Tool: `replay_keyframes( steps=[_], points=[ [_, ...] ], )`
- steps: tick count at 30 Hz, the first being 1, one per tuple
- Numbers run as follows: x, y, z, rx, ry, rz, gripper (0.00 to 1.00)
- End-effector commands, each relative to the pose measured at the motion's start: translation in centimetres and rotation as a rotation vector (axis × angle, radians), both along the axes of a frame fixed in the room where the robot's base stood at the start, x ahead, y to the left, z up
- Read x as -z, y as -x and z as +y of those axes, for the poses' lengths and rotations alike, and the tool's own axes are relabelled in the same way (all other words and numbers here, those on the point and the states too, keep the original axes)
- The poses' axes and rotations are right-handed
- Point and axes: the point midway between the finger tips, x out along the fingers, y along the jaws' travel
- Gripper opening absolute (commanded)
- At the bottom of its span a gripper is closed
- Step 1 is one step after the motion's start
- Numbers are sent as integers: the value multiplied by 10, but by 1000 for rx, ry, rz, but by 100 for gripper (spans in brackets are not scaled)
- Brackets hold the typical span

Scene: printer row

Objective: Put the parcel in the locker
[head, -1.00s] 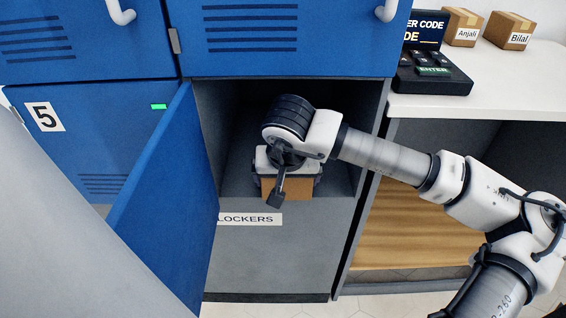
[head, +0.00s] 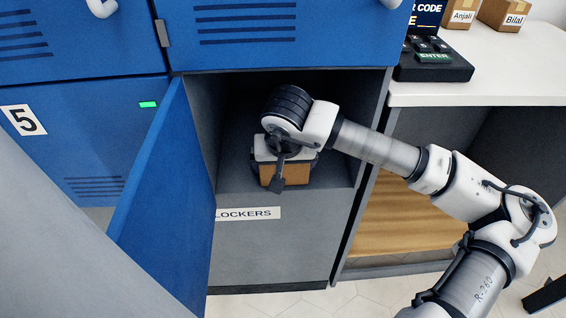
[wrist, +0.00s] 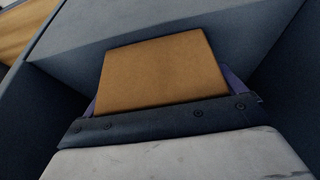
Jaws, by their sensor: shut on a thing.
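The brown parcel (head: 293,174) is inside the open locker (head: 335,170), low and near the front of the compartment. My gripper (head: 284,168) is shut on it, with the hand above the box and the arm reaching in from the right. In the wrist view the parcel (wrist: 155,75) shows between the gripper's fingers (wrist: 165,100), with grey locker walls around it. Whether the parcel's underside touches the locker floor is hidden. The blue locker door (head: 170,195) stands open to the left.
Locker 5 (head: 85,140), left of the open one, is shut and shows a green light. A counter (head: 500,75) on the right holds a keypad (head: 430,60) and boxes labelled Anjali (head: 462,14) and Bilal (head: 505,14). Open shelving lies beneath the counter.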

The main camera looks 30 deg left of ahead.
Motion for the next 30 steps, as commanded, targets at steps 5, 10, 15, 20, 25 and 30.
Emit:
replay_keyframes(
  steps=[5,10,15,20,25,30],
  points=[
    [1,0,0,1,0,0,100],
    [0,0,0,1,0,0,100],
    [-13,2,-2,0,0,-2,100],
    [-30,21,-17,-2,2,-3,100],
    [-30,55,-43,-3,2,-3,100],
    [-26,89,-68,-2,1,-5,100]
  ],
)
